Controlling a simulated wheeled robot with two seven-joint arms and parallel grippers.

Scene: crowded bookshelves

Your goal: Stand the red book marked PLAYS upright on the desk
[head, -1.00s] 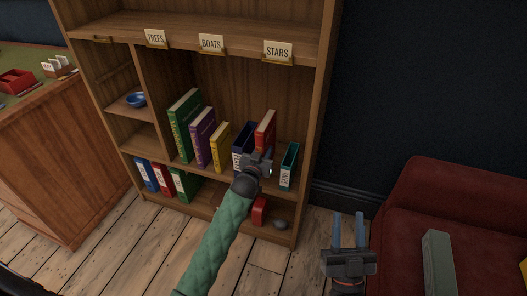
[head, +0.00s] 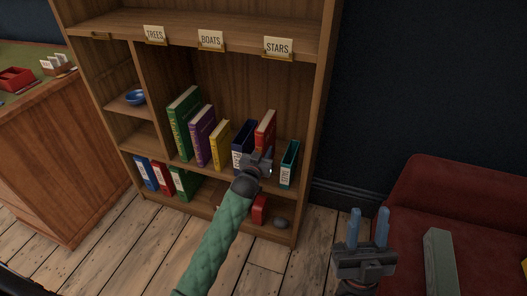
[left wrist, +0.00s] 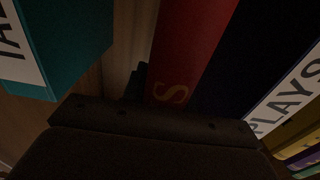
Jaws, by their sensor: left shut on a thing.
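The red book (head: 265,127) stands on the middle shelf, between a navy box file (head: 244,138) and a teal one (head: 289,163). In the left wrist view the red book (left wrist: 192,45) shows a gold S low on its spine; any other letters are hidden. There, the white label reading PLAYS is on the navy file (left wrist: 245,75). My left gripper (head: 262,160) is shut on the red book's lower spine; its fingertips are mostly hidden. My right gripper (head: 369,215) is open and empty, out to the right in front of the sofa. The desk (head: 62,72) has a green top at far left.
Green (head: 184,122), purple (head: 202,135) and yellow (head: 220,145) books stand left of the navy file. The bookcase's right side panel (head: 312,150) is close to the teal file. A red tray (head: 15,79) and card holder (head: 57,65) occupy the desk. A red sofa (head: 440,185) stands right.

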